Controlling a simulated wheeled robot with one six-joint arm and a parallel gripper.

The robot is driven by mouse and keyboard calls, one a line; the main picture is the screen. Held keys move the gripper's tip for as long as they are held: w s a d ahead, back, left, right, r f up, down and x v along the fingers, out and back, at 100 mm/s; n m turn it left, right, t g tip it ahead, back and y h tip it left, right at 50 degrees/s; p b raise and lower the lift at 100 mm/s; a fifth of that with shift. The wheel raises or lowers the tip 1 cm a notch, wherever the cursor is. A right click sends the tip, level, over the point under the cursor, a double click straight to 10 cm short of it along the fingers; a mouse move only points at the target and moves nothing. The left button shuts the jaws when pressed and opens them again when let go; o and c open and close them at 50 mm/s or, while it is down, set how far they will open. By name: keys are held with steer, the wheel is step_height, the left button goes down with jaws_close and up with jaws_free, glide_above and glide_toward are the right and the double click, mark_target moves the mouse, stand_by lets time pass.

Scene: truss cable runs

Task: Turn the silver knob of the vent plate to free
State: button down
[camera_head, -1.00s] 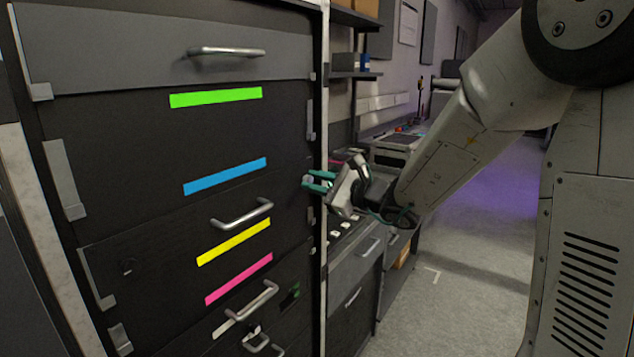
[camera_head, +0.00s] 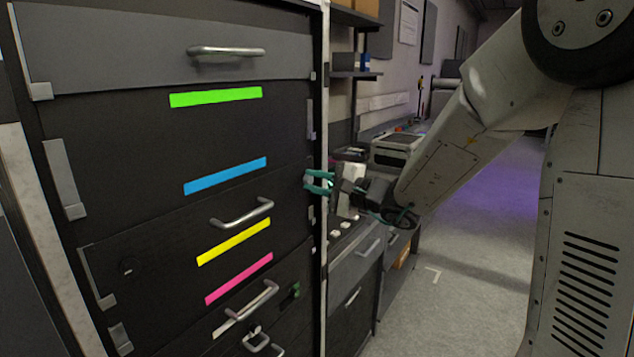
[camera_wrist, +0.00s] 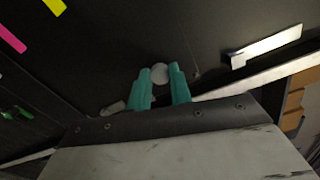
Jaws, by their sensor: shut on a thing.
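The silver knob (camera_wrist: 160,73) shows as a small round disc between the teal fingertips in the wrist view. My gripper (camera_wrist: 161,80) is shut on it, one finger on each side. In the head view my gripper (camera_head: 318,182) reaches from the right to the right edge of the dark cabinet front, and its fingers mostly hide the knob. The knob sits on a dark plate (camera_wrist: 215,35). I see no mark that tells which position the knob is in.
A silver bracket (camera_wrist: 265,47) and a pale cabinet edge (camera_wrist: 270,73) lie close to the fingers. Bar handles (camera_head: 242,214) and coloured strips (camera_head: 225,175) are on the cabinet front. A workbench with drawers (camera_head: 355,262) stands behind the hand. The floor (camera_head: 460,300) at right is clear.

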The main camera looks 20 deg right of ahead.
stand_by(0.4)
steer(key=c, duration=1.3)
jaws_free()
steer(key=shift+o, duration=0.2)
steer(key=v, duration=0.7)
steer(key=shift+s+d, duration=0.25)
